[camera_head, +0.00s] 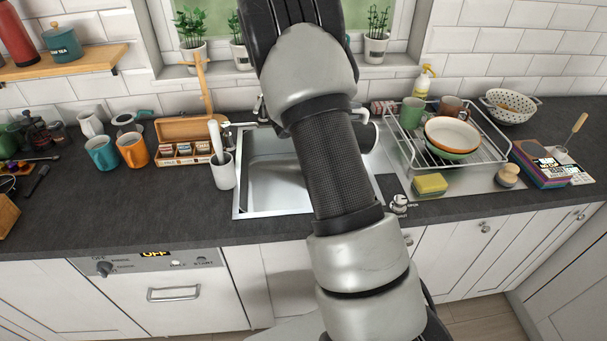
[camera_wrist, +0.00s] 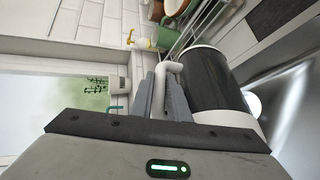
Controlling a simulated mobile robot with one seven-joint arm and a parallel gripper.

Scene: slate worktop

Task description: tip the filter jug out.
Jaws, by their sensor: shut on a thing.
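The filter jug (camera_wrist: 215,82), a dark cylinder with white ends and a white handle, shows in the wrist view. My gripper (camera_wrist: 165,92) is shut on its handle. Judged against the upright soap bottle in that view, the jug is tilted well over, roughly on its side. Steel of the sink shows beside it in the wrist view. In the head view my arm hides most of the jug and gripper; a pale rounded part shows just right of the arm. The sink (camera_head: 262,185) lies under and left of my arm. No contents of the jug can be made out.
A dish rack (camera_head: 486,150) with bowls and mugs stands right of the sink, with a sponge (camera_head: 430,184) in front. A white pot (camera_head: 223,172) and a wooden tea box (camera_head: 185,152) stand at the sink's left.

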